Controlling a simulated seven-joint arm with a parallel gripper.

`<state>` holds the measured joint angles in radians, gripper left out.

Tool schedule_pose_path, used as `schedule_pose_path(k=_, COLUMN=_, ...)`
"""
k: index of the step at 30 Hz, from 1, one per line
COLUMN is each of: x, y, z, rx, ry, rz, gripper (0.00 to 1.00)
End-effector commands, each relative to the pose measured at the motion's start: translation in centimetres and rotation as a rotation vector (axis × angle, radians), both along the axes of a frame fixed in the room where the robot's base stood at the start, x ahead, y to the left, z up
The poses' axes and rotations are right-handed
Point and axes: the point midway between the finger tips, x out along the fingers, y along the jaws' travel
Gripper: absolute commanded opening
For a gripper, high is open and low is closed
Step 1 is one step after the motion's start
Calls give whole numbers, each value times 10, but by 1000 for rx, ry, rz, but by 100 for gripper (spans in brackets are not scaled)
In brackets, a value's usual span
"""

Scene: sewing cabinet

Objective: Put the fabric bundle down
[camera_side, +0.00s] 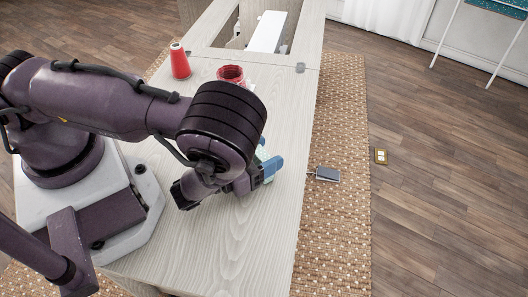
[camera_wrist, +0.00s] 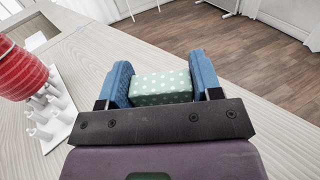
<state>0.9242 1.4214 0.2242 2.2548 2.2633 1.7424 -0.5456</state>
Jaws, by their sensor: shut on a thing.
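My gripper (camera_wrist: 160,88) has blue fingers and is shut on a fabric bundle (camera_wrist: 160,90), a green block with white dots. The bundle sits between the two fingers in the wrist view, with its lower part hidden. In the side view my gripper (camera_side: 269,168) is low over the pale wooden cabinet top (camera_side: 230,240), near its right edge. Only a small greenish piece of the bundle (camera_side: 262,154) shows there. I cannot tell whether the bundle touches the cabinet top.
In the wrist view a white spool rack (camera_wrist: 46,112) is at left. The front top is clear.

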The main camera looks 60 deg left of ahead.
Motion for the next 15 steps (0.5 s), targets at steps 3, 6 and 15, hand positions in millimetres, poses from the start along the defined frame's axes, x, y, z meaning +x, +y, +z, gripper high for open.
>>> schedule_pose_path(k=3, x=0, y=0, z=0, rx=0, ry=-1, rz=0, gripper=37)
schedule_pose_path(k=6, x=0, y=0, z=0, rx=0, ry=0, rz=0, gripper=37)
schedule_pose_path(k=15, x=0, y=0, z=-2, rx=0, ry=0, rz=0, gripper=84)
